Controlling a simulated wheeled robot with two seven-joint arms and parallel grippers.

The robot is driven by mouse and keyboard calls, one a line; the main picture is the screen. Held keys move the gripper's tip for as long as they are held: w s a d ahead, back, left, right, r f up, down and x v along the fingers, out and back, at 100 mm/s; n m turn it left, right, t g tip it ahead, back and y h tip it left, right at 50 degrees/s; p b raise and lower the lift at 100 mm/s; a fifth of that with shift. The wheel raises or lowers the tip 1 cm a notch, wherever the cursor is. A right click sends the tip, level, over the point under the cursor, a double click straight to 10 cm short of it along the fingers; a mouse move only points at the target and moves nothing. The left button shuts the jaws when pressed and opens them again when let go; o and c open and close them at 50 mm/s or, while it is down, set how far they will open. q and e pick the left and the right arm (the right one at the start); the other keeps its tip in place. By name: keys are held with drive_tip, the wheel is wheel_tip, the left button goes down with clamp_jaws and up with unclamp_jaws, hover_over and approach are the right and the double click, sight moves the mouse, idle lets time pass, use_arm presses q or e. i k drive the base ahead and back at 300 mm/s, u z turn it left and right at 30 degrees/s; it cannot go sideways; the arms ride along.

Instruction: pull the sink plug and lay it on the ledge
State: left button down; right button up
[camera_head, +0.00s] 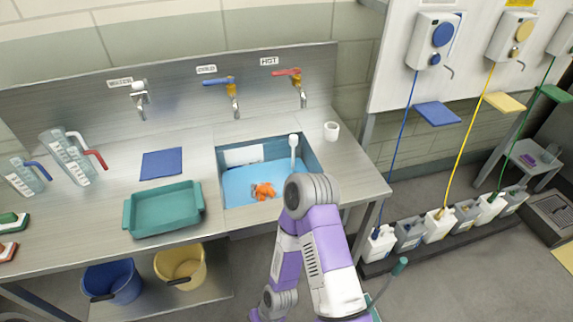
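The sink (226,196) is a rectangular basin set in the steel counter, with light blue water or lining inside. A small orange thing (263,190) lies in it; I cannot tell what it is. A white upright thing with a rounded top (293,145) stands at the sink's right side, its lower part hidden by my arm. I cannot pick out the plug for certain. The steel ledge (345,165) lies right of the sink. One of my arms rises in front of the sink's right side and covers its front right corner. Neither gripper shows.
A teal tray (127,215), blue cloth (162,163) and jugs (68,160) stand left of the sink. A white cup (331,131) stands on the right ledge. Taps (235,100) overhang behind the sink. Buckets (112,283) sit below. Open counter lies right of the sink.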

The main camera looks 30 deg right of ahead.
sight(350, 168)
drive_tip(key=u, duration=0.5)
drive_tip(key=k, duration=1.1)
drive_tip(key=z, duration=0.6)
drive_tip(key=i, duration=0.9)
drive_tip(key=z, duration=0.8)
